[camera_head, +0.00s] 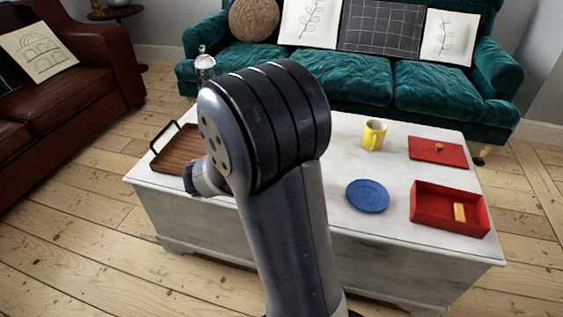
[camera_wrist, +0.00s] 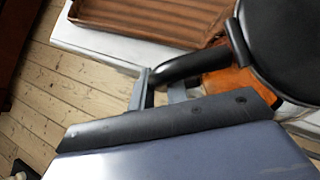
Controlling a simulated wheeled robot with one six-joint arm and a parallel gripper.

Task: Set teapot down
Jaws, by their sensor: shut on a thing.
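In the wrist view the teapot is a dark, rounded body (camera_wrist: 290,45) at the upper right, cut off by the frame. Its black handle (camera_wrist: 205,62) runs left from the body. My gripper (camera_wrist: 163,93) is shut on this handle. An orange-brown surface (camera_wrist: 230,82) shows just below the body; I cannot tell whether it is part of the teapot. Whether the teapot touches anything beneath it cannot be told. In the head view my arm hides the teapot and the fingertips.
A white table (camera_head: 325,180) bears a brown tray (camera_head: 178,147) at left, also in the wrist view (camera_wrist: 150,18). A yellow mug (camera_head: 374,134), blue plate (camera_head: 367,195), red open box (camera_head: 448,220) with a yellow block (camera_head: 460,212), and red lid (camera_head: 437,151) stand at right.

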